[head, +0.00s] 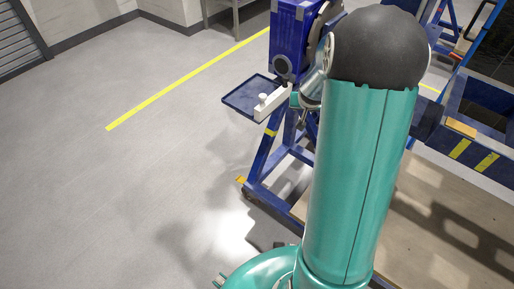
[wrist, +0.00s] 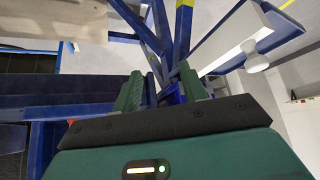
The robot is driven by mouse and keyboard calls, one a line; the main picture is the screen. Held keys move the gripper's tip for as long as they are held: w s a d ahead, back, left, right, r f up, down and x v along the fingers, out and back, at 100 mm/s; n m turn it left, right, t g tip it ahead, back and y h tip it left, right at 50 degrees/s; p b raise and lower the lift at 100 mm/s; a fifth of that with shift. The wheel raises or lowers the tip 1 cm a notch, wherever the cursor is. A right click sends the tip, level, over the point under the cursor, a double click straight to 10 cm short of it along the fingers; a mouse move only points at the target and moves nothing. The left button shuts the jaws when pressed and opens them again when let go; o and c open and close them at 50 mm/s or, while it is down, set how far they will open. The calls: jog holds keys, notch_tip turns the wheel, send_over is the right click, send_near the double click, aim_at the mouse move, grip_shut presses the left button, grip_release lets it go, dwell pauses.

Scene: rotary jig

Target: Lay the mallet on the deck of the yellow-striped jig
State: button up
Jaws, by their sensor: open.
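My gripper (wrist: 160,84) shows in the wrist view with its two dark green fingers apart and nothing clearly between them. In the head view my arm hides most of it. A white bar with a round knob (head: 263,98) lies on a dark blue tray (head: 240,97) left of my arm; the bar also shows at the upper right of the wrist view (wrist: 226,48). I cannot tell whether it is the mallet, and no other mallet shows clearly. The blue jig with yellow stripes (head: 472,160) stands at the right in the head view, partly behind my arm.
A blue stand (head: 268,155) with slanted legs stands beside the tray, partly hidden by my arm. A tan block (head: 461,127) sits at the striped jig's edge. Blue beams (wrist: 90,88) lie close left of my fingers. The grey floor at left is clear.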

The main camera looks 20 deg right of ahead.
jog(key=s+a+r+n+y, duration=0.15)
jog(key=s+a+r, duration=0.25)
jog(key=a+r, duration=0.65)
jog(key=s+a+r+n+y, duration=0.1)
jog(key=s+a+r, duration=0.3)
jog(key=s+a, duration=0.5)
jog(key=s+a+r+n+y, duration=0.1)
jog(key=s+a+r+n, duration=0.2)
jog(key=s+a, duration=0.6)
jog(key=shift+s+r+n+g, duration=0.35)
jog(key=shift+s+r, duration=0.6)
jog(key=shift+s, duration=0.3)
